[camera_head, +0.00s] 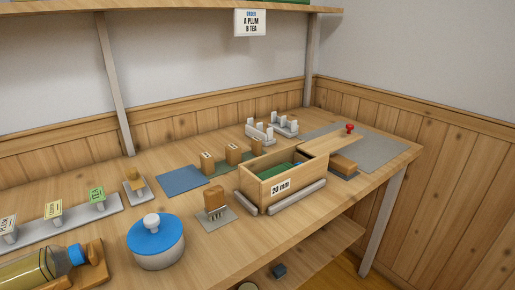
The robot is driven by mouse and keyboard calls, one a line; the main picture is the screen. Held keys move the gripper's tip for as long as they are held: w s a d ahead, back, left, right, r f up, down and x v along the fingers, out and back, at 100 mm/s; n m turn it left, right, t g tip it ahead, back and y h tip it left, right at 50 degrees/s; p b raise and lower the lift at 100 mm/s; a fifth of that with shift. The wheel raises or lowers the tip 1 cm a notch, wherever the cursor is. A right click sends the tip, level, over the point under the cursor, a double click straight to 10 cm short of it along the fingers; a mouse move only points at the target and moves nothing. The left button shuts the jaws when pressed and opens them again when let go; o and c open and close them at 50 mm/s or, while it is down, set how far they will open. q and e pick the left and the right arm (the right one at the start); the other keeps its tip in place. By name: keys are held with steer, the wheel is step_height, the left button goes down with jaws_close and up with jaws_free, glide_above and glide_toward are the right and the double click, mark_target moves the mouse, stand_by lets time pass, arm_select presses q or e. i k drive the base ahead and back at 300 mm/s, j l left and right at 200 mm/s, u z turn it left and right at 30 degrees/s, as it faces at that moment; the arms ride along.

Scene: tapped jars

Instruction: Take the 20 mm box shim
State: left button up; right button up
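An open-topped wooden box (258,192) with a label reading "20 mm" (281,187) stands right of the middle of the bench. Green material (283,171) shows inside it, and a small wooden block stands at its back edge. I cannot tell whether a separate shim lies in the box. A flat wooden board (328,145) extends at the box's far right, over or beside a stacked wooden block (342,164). Grey bars (297,191) lie along the box's front sides. Neither of my grippers is in view.
A blue-lidded pot (156,248), a bottle on a wooden cradle (40,268) and a row of labelled tags (54,209) occupy the left. A small brush-like block (215,197) stands left of the box. White holders (268,130) and a red knob (349,127) are behind.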

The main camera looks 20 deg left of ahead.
mark_target(256, 142)
steer(key=i+l+u, duration=0.15)
steer(key=u, duration=1.75)
steer(key=l+u, duration=0.35)
steer(key=k+l+u, duration=0.1)
steer(key=l+u, duration=0.25)
steer(key=l, duration=0.15)
steer(key=k+l+u, duration=0.1)
steer(key=l+u, duration=0.25)
steer(key=k+l+u, duration=0.2)
steer(key=l+u, duration=0.2)
